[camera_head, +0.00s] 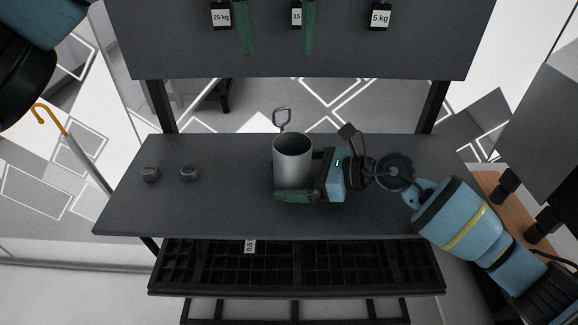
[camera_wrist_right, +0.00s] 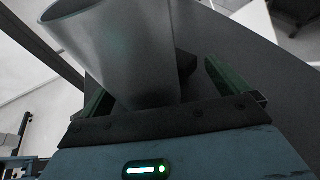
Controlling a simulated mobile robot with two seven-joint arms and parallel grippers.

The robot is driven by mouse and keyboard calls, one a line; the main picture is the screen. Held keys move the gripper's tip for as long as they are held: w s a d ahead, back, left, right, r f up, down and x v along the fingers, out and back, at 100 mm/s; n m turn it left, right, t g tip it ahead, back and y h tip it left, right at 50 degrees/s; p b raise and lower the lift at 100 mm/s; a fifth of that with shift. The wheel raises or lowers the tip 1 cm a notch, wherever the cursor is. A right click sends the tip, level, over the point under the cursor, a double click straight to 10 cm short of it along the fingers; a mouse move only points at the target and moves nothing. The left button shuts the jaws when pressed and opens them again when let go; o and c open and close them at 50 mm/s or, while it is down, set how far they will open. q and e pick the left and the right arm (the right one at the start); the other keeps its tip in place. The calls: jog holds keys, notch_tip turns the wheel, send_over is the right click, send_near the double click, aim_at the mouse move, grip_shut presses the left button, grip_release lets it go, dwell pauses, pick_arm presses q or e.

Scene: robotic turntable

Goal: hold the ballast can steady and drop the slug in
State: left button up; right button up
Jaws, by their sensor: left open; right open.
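The ballast can (camera_head: 292,165), a grey open-topped cylinder, stands upright on the dark table. My right gripper (camera_head: 296,178) is open around its lower part, one green finger in front and the other largely hidden behind. In the right wrist view the can (camera_wrist_right: 125,55) stands between the spread fingers (camera_wrist_right: 160,90), with a gap on the right side. Two small dark cylinders, seemingly slugs, lie left of the can: one further left (camera_head: 151,174), one nearer (camera_head: 189,173). My left gripper (camera_head: 277,45) shows only as two spread green fingers at the top, empty, far above the table.
A dark board with weight labels (camera_head: 380,17) rises behind the table. A black gridded rack (camera_head: 200,266) lies below the table's front edge. The table's left half (camera_head: 220,210) is mostly clear.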

jog(key=v, duration=1.1)
jog(key=shift+s+d+r, duration=0.1)
jog(key=shift+s+d, duration=0.05)
jog(key=shift+d, duration=0.1)
